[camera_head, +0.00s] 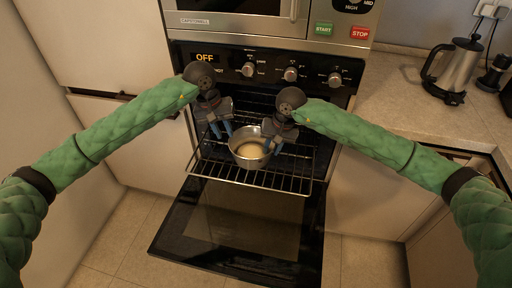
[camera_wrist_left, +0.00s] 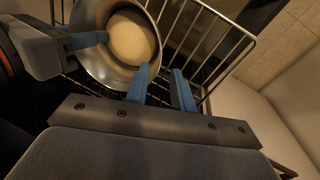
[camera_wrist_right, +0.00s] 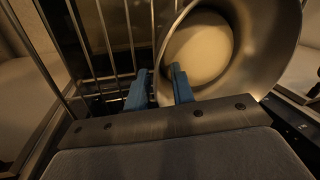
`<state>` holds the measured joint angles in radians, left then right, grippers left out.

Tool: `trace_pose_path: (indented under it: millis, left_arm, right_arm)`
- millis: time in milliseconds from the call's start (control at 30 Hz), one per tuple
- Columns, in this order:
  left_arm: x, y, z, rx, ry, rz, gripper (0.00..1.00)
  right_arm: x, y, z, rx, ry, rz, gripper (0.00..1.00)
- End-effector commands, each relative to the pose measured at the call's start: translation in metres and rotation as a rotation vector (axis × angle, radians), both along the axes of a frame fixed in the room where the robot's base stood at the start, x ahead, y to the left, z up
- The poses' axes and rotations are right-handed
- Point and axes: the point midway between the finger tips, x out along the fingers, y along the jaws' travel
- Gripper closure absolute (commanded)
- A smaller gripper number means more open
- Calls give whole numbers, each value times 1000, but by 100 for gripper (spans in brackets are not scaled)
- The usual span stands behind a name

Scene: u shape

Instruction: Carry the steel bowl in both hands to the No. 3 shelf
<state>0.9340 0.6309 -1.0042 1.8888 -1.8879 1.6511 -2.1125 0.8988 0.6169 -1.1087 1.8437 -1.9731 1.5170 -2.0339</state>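The steel bowl (camera_head: 237,143) sits upright on the wire rack (camera_head: 290,182) pulled out of the oven, with a pale round mass (camera_head: 250,151) inside. My left gripper (camera_head: 222,130) is open at the bowl's left rim. In the left wrist view its fingers (camera_wrist_left: 163,85) are apart, one overlapping the rim of the bowl (camera_wrist_left: 95,68) and one outside. My right gripper (camera_head: 272,145) is open at the right rim. In the right wrist view one finger of this gripper (camera_wrist_right: 160,85) lies over the inside of the bowl (camera_wrist_right: 268,75), the other outside. The No. 3 shelf is not identifiable.
The oven door (camera_head: 235,222) hangs open below the rack. A microwave (camera_head: 235,15) is above the oven. A kettle (camera_head: 455,68) stands on the counter (camera_head: 395,100) at right. White cabinets flank the oven, and tiled floor (camera_head: 120,235) shows at lower left.

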Motion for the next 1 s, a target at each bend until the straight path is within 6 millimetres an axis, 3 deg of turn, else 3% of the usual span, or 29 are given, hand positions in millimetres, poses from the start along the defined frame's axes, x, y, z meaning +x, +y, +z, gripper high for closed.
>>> trace_pose_path:
  millis: [200, 467, 1000]
  left_arm:
    - [1, 7, 27, 0, -1, 1, 76]
    - [0, 9, 35, 1, 1, 1, 76]
    - [0, 9, 34, 0, 0, 1, 76]
  right_arm:
    - [0, 0, 0, 0, 0, 0, 76]
    - [1, -2, 9, 0, -1, 0, 76]
    - [0, -24, 98, 0, -2, 0, 76]
